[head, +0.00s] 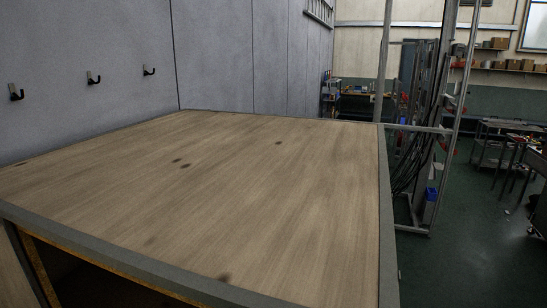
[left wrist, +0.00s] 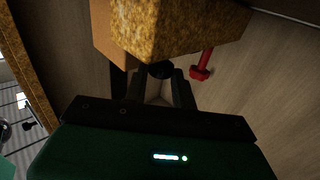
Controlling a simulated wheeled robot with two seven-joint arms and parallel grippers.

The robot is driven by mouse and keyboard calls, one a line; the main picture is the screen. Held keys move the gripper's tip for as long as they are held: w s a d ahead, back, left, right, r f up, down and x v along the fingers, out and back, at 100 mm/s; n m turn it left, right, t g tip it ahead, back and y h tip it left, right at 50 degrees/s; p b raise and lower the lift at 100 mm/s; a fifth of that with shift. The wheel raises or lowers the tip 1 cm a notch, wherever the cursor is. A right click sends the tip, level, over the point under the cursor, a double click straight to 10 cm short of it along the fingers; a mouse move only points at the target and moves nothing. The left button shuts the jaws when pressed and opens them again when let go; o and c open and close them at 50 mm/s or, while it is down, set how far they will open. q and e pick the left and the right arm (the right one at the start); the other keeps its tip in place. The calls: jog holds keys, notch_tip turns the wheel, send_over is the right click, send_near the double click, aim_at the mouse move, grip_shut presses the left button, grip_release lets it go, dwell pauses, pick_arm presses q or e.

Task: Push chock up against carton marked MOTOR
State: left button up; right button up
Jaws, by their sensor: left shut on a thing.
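In the left wrist view my left gripper (left wrist: 159,80) is inside a dim space with a wood-grain floor. Its dark fingers are shut around a small, dark, rounded knob (left wrist: 160,70), partly hidden between the fingertips. Directly beyond the knob is a block with a mottled yellow-brown face (left wrist: 180,32) and a plainer brown side (left wrist: 110,45). It looks like the knob is on this block, but I cannot tell for sure. No MOTOR marking is readable, so I cannot tell chock from carton. No gripper shows in the head view.
A small red object (left wrist: 203,63) lies right of the fingers. A mottled orange-brown edge (left wrist: 30,60) runs along the left. In the head view, a wide wooden top (head: 220,200) with grey edging is clear and hides the space below. Its front opening (head: 90,285) is dark.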

pick_arm(q)
jog(key=shift+s+d+f, duration=0.15)
jog(key=shift+s+d, duration=0.15)
jog(key=shift+d, duration=0.25)
jog(key=shift+s+d+p, duration=0.3)
jog(key=shift+d+p, duration=0.15)
jog(key=shift+d, duration=0.4)
jog(key=shift+s+d, duration=0.15)
jog(key=shift+s, duration=0.05)
jog(key=o, duration=0.7)
